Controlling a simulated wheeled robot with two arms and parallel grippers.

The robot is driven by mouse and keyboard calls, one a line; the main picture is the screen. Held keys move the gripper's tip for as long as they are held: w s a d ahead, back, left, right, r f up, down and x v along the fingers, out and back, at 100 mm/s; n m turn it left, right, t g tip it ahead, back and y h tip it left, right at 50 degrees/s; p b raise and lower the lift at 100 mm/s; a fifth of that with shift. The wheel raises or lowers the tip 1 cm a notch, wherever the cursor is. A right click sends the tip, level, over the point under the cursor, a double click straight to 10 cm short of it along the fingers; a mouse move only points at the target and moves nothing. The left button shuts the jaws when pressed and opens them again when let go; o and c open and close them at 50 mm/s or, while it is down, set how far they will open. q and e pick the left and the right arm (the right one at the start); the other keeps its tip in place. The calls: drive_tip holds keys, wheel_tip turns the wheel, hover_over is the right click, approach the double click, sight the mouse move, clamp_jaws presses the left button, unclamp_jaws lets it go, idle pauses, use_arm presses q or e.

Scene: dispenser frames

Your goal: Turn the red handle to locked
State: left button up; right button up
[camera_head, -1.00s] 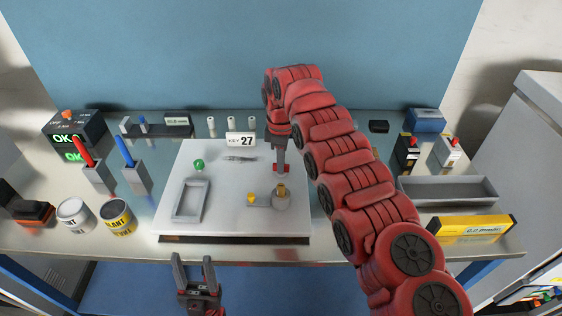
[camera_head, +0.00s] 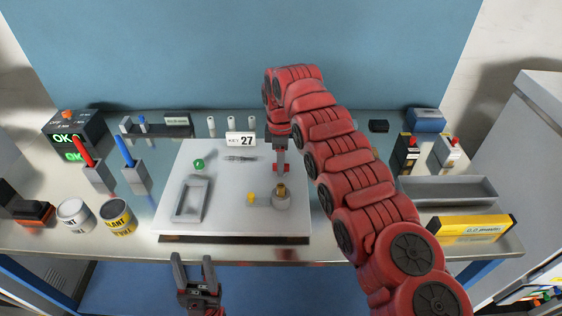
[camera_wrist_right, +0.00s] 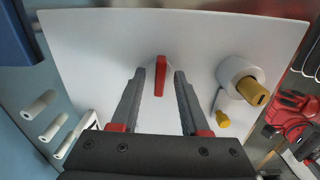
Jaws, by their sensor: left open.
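The red handle (camera_wrist_right: 160,76) is a flat red bar on the white panel in the right wrist view. It lies lengthwise between the two fingers of my right gripper (camera_wrist_right: 160,84). The fingers stand apart, with gaps visible on both sides of the bar. In the head view my right gripper (camera_head: 281,167) points down at the panel (camera_head: 225,222), and the handle there is hard to tell from the red fingertips. My left gripper (camera_head: 194,262) is open and empty, in front of the table's near edge. No locked marking can be made out.
A grey cylinder with a brass knob (camera_head: 281,190) and a small yellow piece (camera_head: 251,197) stand close in front of the right gripper. A grey rectangular frame (camera_head: 190,200) and a green ball (camera_head: 198,163) are on the panel's left. Cans, holders and a grey tray (camera_head: 446,190) surround it.

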wheel_tip(320, 180, up, 3)
drive_tip(key=shift+a+f, duration=0.1)
wheel_tip(320, 180, up, 3)
drive_tip(key=shift+f+p, duration=0.15)
drive_tip(key=shift+p, duration=0.65)
wheel_tip(320, 180, up, 12)
drive_tip(key=p, duration=1.1)
drive_tip(key=shift+p, duration=0.35)
